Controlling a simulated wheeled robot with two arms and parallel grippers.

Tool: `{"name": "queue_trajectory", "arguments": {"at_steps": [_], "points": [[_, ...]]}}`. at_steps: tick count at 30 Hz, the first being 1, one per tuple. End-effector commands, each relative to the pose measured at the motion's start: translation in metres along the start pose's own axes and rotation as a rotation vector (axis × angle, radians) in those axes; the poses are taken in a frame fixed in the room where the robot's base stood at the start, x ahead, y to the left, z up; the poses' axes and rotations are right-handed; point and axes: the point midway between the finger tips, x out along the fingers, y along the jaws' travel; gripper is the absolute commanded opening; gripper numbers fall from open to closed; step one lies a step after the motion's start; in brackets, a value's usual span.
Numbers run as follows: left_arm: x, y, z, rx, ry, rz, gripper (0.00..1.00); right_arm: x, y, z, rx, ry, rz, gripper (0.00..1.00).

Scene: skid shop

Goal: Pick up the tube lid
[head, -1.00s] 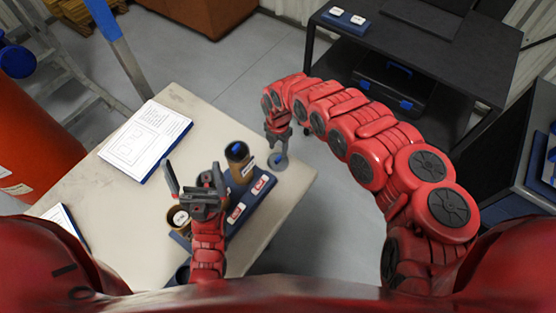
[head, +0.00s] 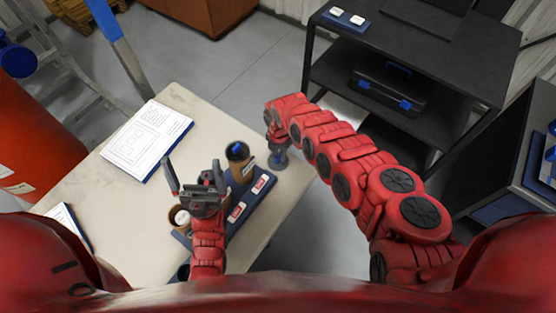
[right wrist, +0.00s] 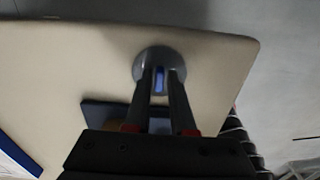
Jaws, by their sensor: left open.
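The tube lid, a grey round piece with a blue raised part, lies on the table near its right corner (head: 281,164). It also shows in the right wrist view (right wrist: 146,58). My right gripper (right wrist: 160,74) is right over the lid, pointing down, with its two fingers apart on either side of the blue part. A narrow gap shows between them; firm contact cannot be made out. In the head view the right gripper (head: 278,146) partly covers the lid.
A blue rack (head: 252,203) with red-and-white labels holds a brown tube with a dark top (head: 240,163) and another with a white top (head: 179,217), close left of the lid. A white sheet (head: 147,141) lies on the pale table (head: 100,190). A black shelf (head: 440,60) stands behind.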

Motion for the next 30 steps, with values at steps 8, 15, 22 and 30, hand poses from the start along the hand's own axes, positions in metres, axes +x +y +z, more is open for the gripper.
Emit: {"name": "queue_trajectory", "arguments": {"at_steps": [8,15,22,30], "points": [[0.000,0.000,0.000,0.000,0.000,0.000,1.00,0.000,0.000,0.000,0.000,0.000,0.000,0.00],[0.000,0.000,0.000,0.000,0.000,0.000,1.00,0.000,0.000,0.000,0.000,0.000,0.000,0.00],[0.001,0.000,0.000,0.000,0.000,0.000,1.00,-0.008,0.003,0.001,0.000,0.000,0.005,0.00],[-0.001,0.000,0.000,0.000,0.000,0.000,1.00,-0.036,0.000,0.002,-0.002,-0.001,0.000,0.00]]}}
